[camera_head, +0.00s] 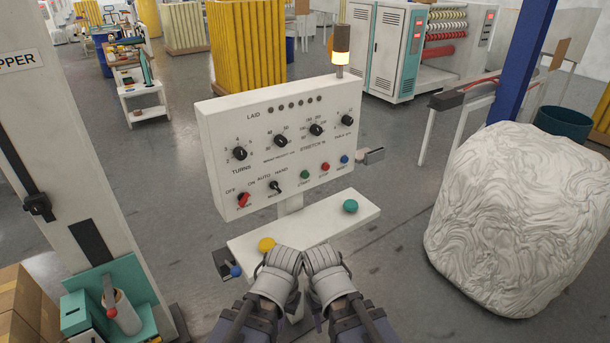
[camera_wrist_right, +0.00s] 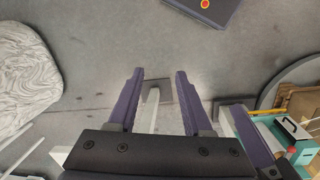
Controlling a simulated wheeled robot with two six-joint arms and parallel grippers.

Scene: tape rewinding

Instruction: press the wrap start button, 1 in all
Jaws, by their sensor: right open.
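The white control panel (camera_head: 222,150) faces me in the head view. A small green button (camera_head: 305,174) labelled START sits low on it, left of a red button (camera_head: 325,167) and a blue button (camera_head: 345,160). My right gripper (camera_head: 322,258) is below the panel, over the front of the white shelf (camera_head: 310,228), well apart from the START button. In the right wrist view its two purple fingers (camera_wrist_right: 160,80) stand apart with nothing held. My left gripper (camera_head: 284,258) is close beside it; its fingers are hidden. The wrist view does not show the START button.
A white wrapped load (camera_head: 510,220) stands right, a wrapper column (camera_head: 75,150) left.

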